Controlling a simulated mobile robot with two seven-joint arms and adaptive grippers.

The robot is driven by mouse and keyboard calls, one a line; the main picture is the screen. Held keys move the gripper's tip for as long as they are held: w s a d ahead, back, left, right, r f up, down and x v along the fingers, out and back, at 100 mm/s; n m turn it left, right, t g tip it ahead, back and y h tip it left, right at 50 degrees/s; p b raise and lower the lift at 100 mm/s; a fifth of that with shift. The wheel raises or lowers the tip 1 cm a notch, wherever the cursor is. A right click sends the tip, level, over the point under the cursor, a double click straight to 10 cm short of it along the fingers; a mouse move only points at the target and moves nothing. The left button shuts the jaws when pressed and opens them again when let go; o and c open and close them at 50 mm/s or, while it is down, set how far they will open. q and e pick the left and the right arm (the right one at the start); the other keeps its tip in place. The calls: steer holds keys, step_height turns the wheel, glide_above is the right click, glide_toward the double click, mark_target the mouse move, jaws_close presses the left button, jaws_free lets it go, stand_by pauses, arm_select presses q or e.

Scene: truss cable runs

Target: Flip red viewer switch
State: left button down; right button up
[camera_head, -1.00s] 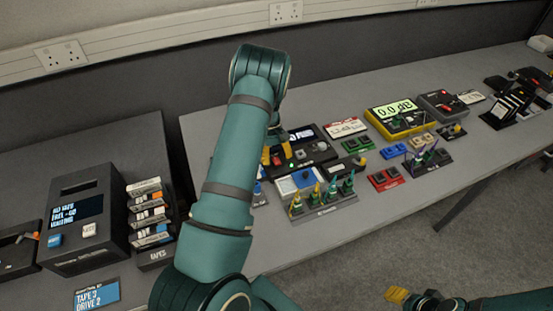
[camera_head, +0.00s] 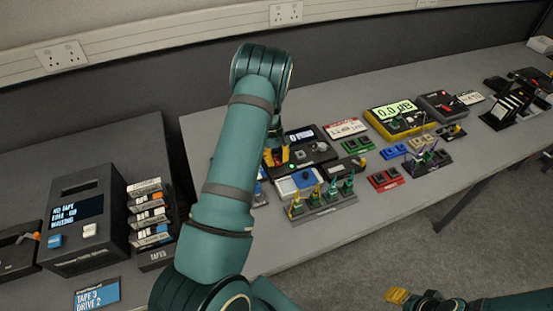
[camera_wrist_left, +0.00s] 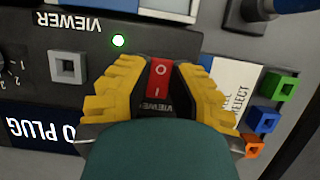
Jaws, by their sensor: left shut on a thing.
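The red viewer switch (camera_wrist_left: 159,79) is a red rocker marked O and I on the dark viewer box (camera_wrist_left: 75,20), in the left wrist view. A green light (camera_wrist_left: 119,41) glows beside it. My left gripper (camera_wrist_left: 160,75) has its yellow fingers on both sides of the switch, shut on it. In the head view the viewer box (camera_head: 312,150) is partly behind my left arm, and my left gripper (camera_head: 276,157) is over its left part, hiding the switch. My right gripper (camera_head: 397,295) shows only its yellow fingertips at the bottom right, away from the table.
A black tape drive (camera_head: 90,215) and a rack of tapes (camera_head: 150,215) stand at the left. A tray of green and yellow plugs (camera_head: 325,209) lies in front of the viewer. Coloured sockets and a yellow meter (camera_head: 395,117) stand to the right.

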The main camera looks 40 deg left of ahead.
mark_target(277, 163)
arm_select(q)
steer(key=shift+s+d+f+t+y, duration=0.15)
steer(key=shift+t+y, duration=0.3)
steer(key=shift+y, duration=0.45)
steer(key=shift+s+d+f+t+y, duration=0.15)
steer(key=shift+t+y, duration=0.3)
steer(key=shift+y, duration=0.45)
steer(key=shift+r, duration=0.1)
steer(key=c, duration=0.8)
jaws_free()
steer(key=shift+w, duration=0.1)
steer(key=shift+r, duration=0.1)
step_height(277, 163, up, 12)
steer(key=shift+f, duration=0.1)
